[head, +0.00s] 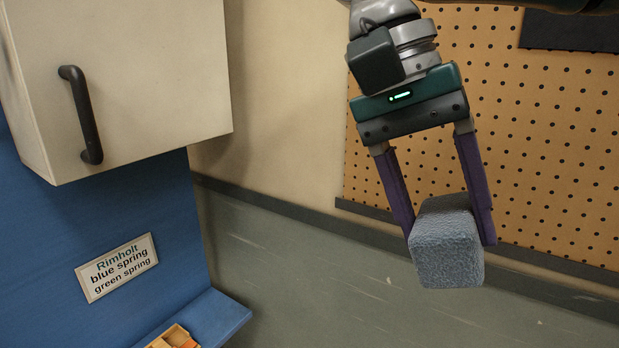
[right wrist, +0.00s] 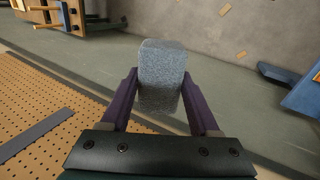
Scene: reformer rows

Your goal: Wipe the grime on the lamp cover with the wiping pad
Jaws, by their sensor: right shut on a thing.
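The wiping pad (head: 446,244) is a grey-blue, rough-textured block. My right gripper (head: 446,222) is shut on it, with one purple finger on each side, and holds it up in the air in front of the wall. In the right wrist view the pad (right wrist: 161,75) sits between the two fingers of the right gripper (right wrist: 160,95). The lamp cover and its grime are not seen in either view. My left gripper is not in view.
A cream cabinet (head: 150,60) with a dark handle hangs at upper left over a blue panel (head: 160,215) with a "Rimholt" label (head: 117,267). A small wooden box (head: 174,338) sits on the blue ledge (head: 222,312). A pegboard (head: 560,130) stands behind the right arm.

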